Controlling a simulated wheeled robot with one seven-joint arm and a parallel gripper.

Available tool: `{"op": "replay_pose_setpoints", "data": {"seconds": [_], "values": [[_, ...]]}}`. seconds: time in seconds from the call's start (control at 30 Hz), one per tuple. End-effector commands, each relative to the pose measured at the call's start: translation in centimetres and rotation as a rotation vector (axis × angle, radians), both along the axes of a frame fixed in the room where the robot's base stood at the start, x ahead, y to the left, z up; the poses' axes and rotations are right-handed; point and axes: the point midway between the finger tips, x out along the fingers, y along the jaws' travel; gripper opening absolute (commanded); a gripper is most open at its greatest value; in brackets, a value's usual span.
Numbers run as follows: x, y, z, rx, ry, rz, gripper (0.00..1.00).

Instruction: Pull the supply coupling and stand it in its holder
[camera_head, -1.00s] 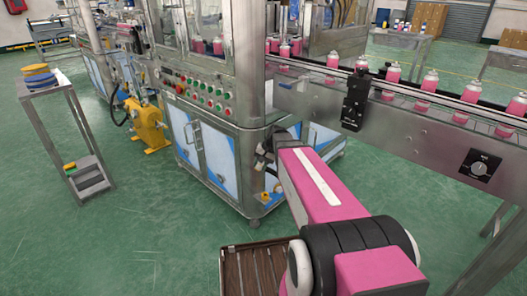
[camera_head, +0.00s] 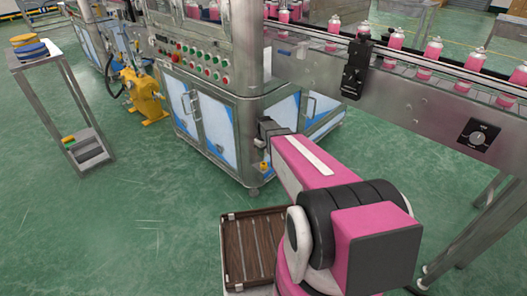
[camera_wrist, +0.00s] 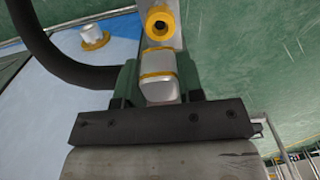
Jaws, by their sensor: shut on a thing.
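In the wrist view, my gripper (camera_wrist: 158,88) has its green fingers closed on both sides of the supply coupling (camera_wrist: 161,88), a pale rounded body with a yellow band. A yellow ring with a dark opening (camera_wrist: 158,23) lies just beyond the coupling on a pale grey bracket. It looks like the holder, and the coupling appears apart from it. A white fitting on a yellow base (camera_wrist: 93,37) sits on the blue-and-white panel to the left.
A thick black hose (camera_wrist: 45,50) curves around the left of the coupling. The machine cabinet (camera_head: 205,120) stands behind my arm, with the can conveyor (camera_head: 420,105) at right. A brown slatted tray (camera_head: 238,260) is near my base.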

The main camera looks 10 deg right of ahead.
Motion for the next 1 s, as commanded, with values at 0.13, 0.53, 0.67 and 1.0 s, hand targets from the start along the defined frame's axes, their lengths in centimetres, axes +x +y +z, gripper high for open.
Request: {"op": "replay_pose_setpoints", "data": {"seconds": [0.13, 0.53, 0.67, 1.0], "values": [[0.1, 0.0, -0.9, 0.001, 0.001, -0.002, 0.0], [0.1, 0.0, -4.1, 0.001, 0.0, -0.003, 0.0], [0.0, 0.0, -4.9, 0.001, 0.0, -0.003, 0.0], [0.0, 0.0, -5.2, 0.001, 0.0, -0.003, 0.0]]}}
